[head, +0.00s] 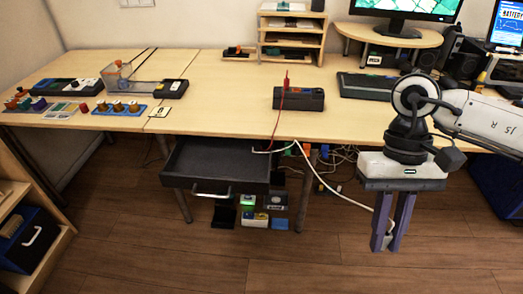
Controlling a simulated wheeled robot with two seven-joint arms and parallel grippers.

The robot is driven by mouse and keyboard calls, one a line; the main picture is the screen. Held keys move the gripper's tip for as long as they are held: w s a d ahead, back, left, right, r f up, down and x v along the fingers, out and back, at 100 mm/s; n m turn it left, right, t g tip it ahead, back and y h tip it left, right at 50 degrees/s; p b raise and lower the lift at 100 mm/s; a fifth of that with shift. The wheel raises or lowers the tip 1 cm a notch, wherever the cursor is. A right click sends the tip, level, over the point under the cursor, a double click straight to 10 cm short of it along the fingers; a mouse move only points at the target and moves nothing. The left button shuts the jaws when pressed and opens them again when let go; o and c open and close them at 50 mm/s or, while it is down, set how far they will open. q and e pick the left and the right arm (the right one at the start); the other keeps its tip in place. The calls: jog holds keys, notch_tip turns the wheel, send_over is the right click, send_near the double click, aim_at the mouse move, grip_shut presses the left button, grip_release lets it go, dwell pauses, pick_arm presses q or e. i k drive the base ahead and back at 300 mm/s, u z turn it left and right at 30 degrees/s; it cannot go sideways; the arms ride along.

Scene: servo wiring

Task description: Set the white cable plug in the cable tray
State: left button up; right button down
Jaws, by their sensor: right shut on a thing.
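My right gripper (386,244) hangs low at the right, in front of the table, fingers pointing down. It is shut on the white cable plug (389,238), which shows between the fingertips and is partly hidden by them. A white cable (350,202) runs from the plug up and left to the table's front edge. A dark open drawer-like tray (195,169) with a metal handle sticks out under the table's front. I cannot tell whether this is the cable tray. My left gripper is out of view.
Loose cables (338,158) hang under the table. Small boxes (254,219) stand on the floor below the tray. A dark device (299,99) with a red lead sits on the table. A keyboard (367,85) lies to its right. The floor around the gripper is clear.

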aim_at(205, 162)
jog(key=u, duration=1.05)
jog(key=i, duration=1.55)
jog(key=z, duration=0.6)
